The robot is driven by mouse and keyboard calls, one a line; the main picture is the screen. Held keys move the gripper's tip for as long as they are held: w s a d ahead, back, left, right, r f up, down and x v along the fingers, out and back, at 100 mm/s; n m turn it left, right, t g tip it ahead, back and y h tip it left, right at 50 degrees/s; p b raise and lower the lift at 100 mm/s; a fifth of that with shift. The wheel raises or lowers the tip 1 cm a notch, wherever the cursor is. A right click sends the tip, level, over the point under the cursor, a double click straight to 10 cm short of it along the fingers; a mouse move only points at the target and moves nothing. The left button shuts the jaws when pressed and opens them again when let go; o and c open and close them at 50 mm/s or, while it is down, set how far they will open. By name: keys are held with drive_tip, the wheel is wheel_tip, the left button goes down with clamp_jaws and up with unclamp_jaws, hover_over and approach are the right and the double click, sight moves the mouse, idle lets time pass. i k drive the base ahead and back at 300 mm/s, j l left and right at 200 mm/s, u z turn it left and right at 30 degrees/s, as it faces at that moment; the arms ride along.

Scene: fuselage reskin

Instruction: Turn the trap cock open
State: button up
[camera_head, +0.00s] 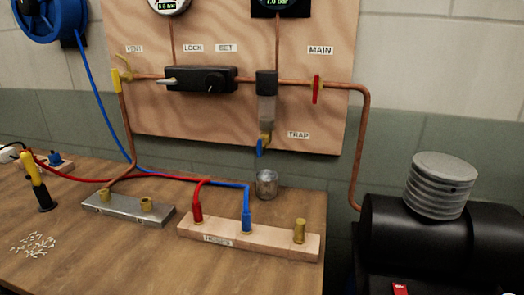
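The trap cock (259,147) is a small valve with a blue lever at the bottom of the clear trap bowl (267,110), left of the TRAP label (299,134). Its blue lever hangs about straight down. My gripper is not in this view.
The MAIN valve's red lever (317,90) and the yellow VENT lever (124,73) are on the copper pipe. A hose block (270,240), metal manifold (128,207) and black compressor (440,235) stand below. Red and blue hoses cross the wooden bench (130,255).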

sight(261, 143)
drive_tip(key=k, duration=0.2)
drive_tip(key=k+j, duration=0.15)
drive_tip(key=j, duration=0.15)
drive_tip(key=k+j, duration=0.2)
drive_tip(key=j, duration=1.3)
drive_tip(key=i+j, duration=0.15)
drive_tip(key=j, duration=0.15)
drive_tip(key=i+j+z, duration=0.1)
drive_tip(key=j, duration=0.2)
drive_tip(key=i+l, duration=0.15)
drive_tip(key=i, duration=0.55)
drive_tip(key=j+u, duration=0.05)
